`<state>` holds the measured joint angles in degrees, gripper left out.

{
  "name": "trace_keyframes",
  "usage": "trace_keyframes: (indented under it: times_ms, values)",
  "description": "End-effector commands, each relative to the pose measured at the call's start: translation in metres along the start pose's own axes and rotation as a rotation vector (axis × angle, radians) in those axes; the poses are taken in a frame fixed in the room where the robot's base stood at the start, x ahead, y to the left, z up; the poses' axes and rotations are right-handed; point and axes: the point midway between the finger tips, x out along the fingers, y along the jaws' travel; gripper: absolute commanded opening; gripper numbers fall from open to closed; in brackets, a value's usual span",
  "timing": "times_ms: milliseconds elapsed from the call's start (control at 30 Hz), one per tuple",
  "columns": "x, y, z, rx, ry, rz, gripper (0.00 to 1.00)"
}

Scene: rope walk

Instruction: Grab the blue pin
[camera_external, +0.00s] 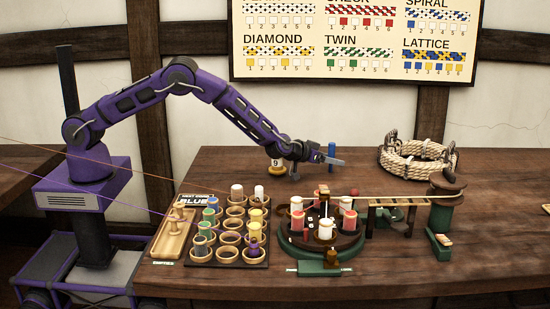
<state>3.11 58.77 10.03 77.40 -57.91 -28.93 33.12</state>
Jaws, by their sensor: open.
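A blue pin (332,149) stands upright near the back middle of the table, its lower part hidden behind my gripper. My gripper (320,167) is low over the table in front of the pin, with its fingers spread apart. One finger reaches right across the front of the pin, and the other points down to the left of it. Nothing shows between the fingers. I cannot tell from this side whether a finger touches the pin.
A spool marked 9 (276,165) stands just left of my gripper. A rack of bobbins (258,264), a wooden tray (165,245) and a round green-based braiding device (345,262) stand in front. A rope coil (412,158) lies back right.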

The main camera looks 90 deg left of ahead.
Motion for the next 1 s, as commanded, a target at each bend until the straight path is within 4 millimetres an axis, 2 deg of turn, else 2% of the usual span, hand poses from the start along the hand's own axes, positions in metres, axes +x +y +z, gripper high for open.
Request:
trace_keyframes:
  times_ms: [233, 633, 1000]
  values:
    - [0.0011, 0.0, 0.0003, 0.0, -0.001, 0.0, 0.72]
    - [0.0009, 0.0001, 0.0002, 0.0, -0.001, 0.0, 0.0]
    - [-0.0009, 0.0004, -0.0045, 0.0, 0.001, 0.001, 0.0]
